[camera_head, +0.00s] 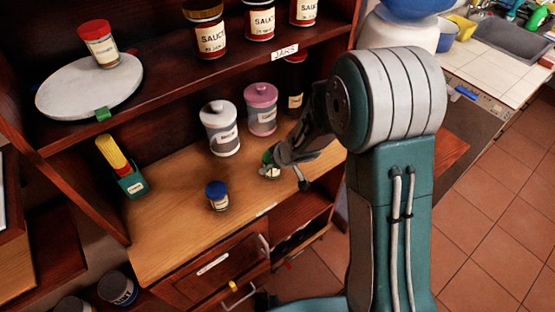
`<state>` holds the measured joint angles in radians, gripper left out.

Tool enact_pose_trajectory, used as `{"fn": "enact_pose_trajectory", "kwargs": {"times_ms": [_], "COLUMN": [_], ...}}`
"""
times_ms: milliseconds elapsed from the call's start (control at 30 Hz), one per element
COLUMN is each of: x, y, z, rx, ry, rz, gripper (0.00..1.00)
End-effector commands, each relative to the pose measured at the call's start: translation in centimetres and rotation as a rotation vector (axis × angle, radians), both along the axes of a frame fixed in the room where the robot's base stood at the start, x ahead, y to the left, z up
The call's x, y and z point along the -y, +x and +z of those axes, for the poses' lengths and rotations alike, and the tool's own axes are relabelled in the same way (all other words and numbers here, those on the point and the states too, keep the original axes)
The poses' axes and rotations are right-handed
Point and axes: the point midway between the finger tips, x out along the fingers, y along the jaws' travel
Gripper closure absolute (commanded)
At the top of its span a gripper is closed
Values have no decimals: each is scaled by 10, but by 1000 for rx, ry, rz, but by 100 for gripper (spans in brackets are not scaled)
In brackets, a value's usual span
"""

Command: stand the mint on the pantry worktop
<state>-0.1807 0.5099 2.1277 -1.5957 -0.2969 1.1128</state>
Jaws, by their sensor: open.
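The pantry worktop (175,240) is a light wood surface between dark wood side panels. A small jar with a green lid (271,172) stands on it near its right side, partly hidden by my gripper. It may be the mint, but its label is too small to read. My gripper (285,166) is open and beside this jar, low over the worktop. One finger is at the lid and the other is to the right. I cannot tell whether they touch the jar.
A blue-lidded jar (217,196) stands left of the gripper. Grey-lidded (220,130) and pink-lidded (261,110) canisters and a dark bottle (295,88) stand behind. A green box with a yellow item (131,184) is at left. The shelf above (180,95) limits height. The worktop's front left is clear.

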Motion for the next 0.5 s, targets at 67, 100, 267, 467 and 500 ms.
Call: {"fn": "enact_pose_trajectory", "kwargs": {"times_ms": [67,100,267,467,500], "x": [4,6,16,29,31], "y": [-3,-5,-16,-30,-32], "z": [9,15,37,66,71], "rx": [4,5,5,4,6], "ry": [0,1,0,0,0], "rz": [1,1,1,1,1], "gripper": [0,0,0,0,0]}}
